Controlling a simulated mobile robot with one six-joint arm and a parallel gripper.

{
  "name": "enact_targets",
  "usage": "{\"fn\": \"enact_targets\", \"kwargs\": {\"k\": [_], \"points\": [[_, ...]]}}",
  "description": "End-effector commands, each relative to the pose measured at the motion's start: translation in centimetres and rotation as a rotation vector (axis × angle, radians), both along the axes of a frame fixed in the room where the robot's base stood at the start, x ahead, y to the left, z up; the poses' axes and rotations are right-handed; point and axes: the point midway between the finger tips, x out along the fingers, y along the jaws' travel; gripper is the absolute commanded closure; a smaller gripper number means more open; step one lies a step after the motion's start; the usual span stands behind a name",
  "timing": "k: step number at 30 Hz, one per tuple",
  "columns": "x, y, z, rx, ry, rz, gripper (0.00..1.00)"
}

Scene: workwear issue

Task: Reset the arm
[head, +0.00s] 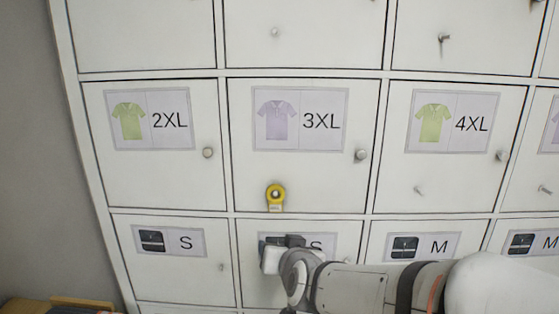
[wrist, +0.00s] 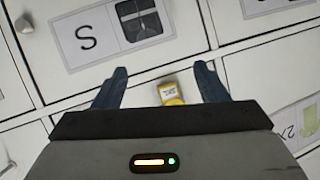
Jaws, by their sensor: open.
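My gripper (wrist: 160,85) is open in the wrist view, with its two dark fingers apart and nothing held between them. In the head view my gripper (head: 270,258) is in front of the lower middle door, over part of its label. A yellow object (head: 275,197) with a round top and a pale tag is at the lower edge of the 3XL door (head: 310,185). The yellow object also shows in the wrist view (wrist: 170,92), between and beyond the fingers, apart from them.
White locker doors fill the view. The 2XL door (head: 150,180) and 4XL door (head: 450,190) are closed, with small round knobs. A door labelled S (head: 180,270) is below at left. Brown boxes (head: 70,304) stand at the lower left by a grey wall (head: 30,150).

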Motion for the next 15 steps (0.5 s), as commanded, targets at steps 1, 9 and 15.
{"fn": "enact_targets", "kwargs": {"k": [1, 9, 15], "points": [[-0.9, -1.2, -0.4, -0.019, 0.065, 0.014, 0.33], [-8.5, -7.5, -4.2, -0.155, 0.482, 0.057, 0.33], [-14.9, -12.3, -5.6, -0.241, 0.761, 0.012, 0.33]]}}
